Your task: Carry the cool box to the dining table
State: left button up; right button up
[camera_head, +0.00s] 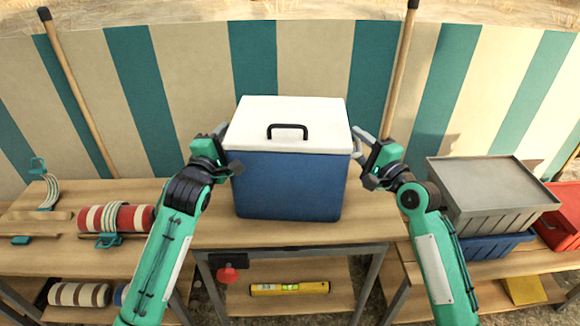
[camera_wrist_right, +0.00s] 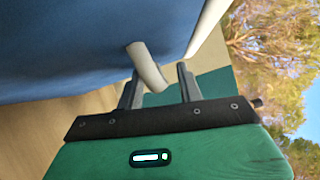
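The cool box (camera_head: 288,185), blue with a white lid and a dark lid handle, stands upright on a wooden bench (camera_head: 360,228). My left gripper (camera_head: 232,165) is at the box's left side; whether its fingers are closed on anything there is hidden. My right gripper (camera_head: 362,160) is at the right side, by a pale side handle (camera_head: 364,135). In the right wrist view, the right fingers (camera_wrist_right: 160,90) are apart, with the end of the pale handle (camera_wrist_right: 147,68) at the gap between them. No dining table can be made out.
Grey and blue crates (camera_head: 490,195) and a red box (camera_head: 562,215) stand at the right. A red-and-cream roll (camera_head: 115,218) lies on the left bench. A yellow level (camera_head: 289,288) lies on the lower shelf. A striped windbreak (camera_head: 310,60) with poles closes off the back.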

pick_arm(q)
grip_shut()
pick_arm(e)
grip_shut()
dwell(1.0)
pick_arm(q)
jog(key=shift+r, duration=0.15)
pick_arm(e)
jog(key=shift+r, duration=0.15)
